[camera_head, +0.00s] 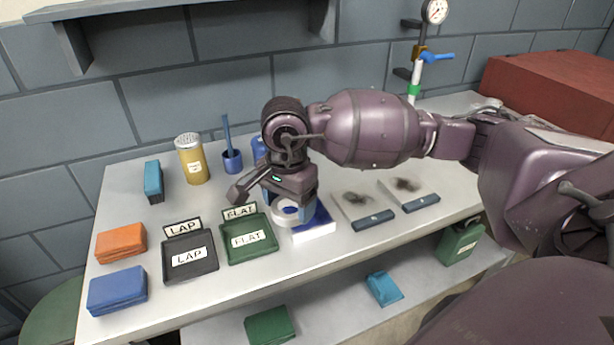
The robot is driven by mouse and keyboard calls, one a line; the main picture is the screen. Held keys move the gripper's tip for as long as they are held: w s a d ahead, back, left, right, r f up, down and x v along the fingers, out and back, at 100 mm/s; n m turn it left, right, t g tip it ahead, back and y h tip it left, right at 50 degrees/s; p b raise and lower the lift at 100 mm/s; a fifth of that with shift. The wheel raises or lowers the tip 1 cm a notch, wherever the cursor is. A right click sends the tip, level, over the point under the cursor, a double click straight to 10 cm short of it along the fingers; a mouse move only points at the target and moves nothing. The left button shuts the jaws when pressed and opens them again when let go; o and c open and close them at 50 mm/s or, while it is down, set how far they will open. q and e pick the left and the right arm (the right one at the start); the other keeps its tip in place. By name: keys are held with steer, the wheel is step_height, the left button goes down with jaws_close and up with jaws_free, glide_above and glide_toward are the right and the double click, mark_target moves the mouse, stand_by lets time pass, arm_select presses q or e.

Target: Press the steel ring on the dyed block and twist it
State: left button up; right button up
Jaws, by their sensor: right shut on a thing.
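My right gripper (288,200) points down and is shut on the steel ring (286,216), a pale grey ring below its fingers. The ring is at the left part of the dyed block (316,228), a low white block with a blue top. The gripper and ring hide part of the block's top. I cannot tell whether the ring is pressed flat on it or slightly above. My left gripper is not in view.
A black LAP tray (205,268) and a green FLAT tray (268,245) lie left of the block. Two plates with dark smudges (352,198) lie to its right. Orange (121,243) and blue (117,289) blocks, a yellow shaker (193,165) and a blue brush pot (232,161) stand left and behind.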

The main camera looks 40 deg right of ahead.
steer(key=w+d+m, duration=0.1)
steer(key=m, duration=0.3)
steer(key=w+d+m, duration=0.1)
steer(key=d+m, duration=0.1)
steer(key=m, duration=0.1)
steer(key=w+d+m+p, duration=0.1)
steer(key=d+m, duration=0.1)
steer(key=m, duration=0.2)
steer(key=shift+r+m, duration=0.2)
steer(key=shift+m, duration=0.1)
steer(key=m, duration=0.1)
steer(key=d+m, duration=0.1)
steer(key=m, duration=0.1)
steer(key=shift+w+d, duration=0.2)
steer(key=shift+w, duration=0.1)
steer(key=shift+f+b, duration=0.3)
steer(key=shift+f, duration=0.65)
steer(key=shift+f+b, duration=0.6)
steer(key=shift+f, duration=0.7)
steer(key=shift+f+b, duration=0.4)
steer(key=shift+f, duration=0.45)
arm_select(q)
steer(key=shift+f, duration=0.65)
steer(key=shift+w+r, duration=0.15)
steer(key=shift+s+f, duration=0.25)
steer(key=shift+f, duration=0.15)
arm_select(e)
steer(key=shift+s+f, duration=0.1)
steer(key=shift+f, duration=0.45)
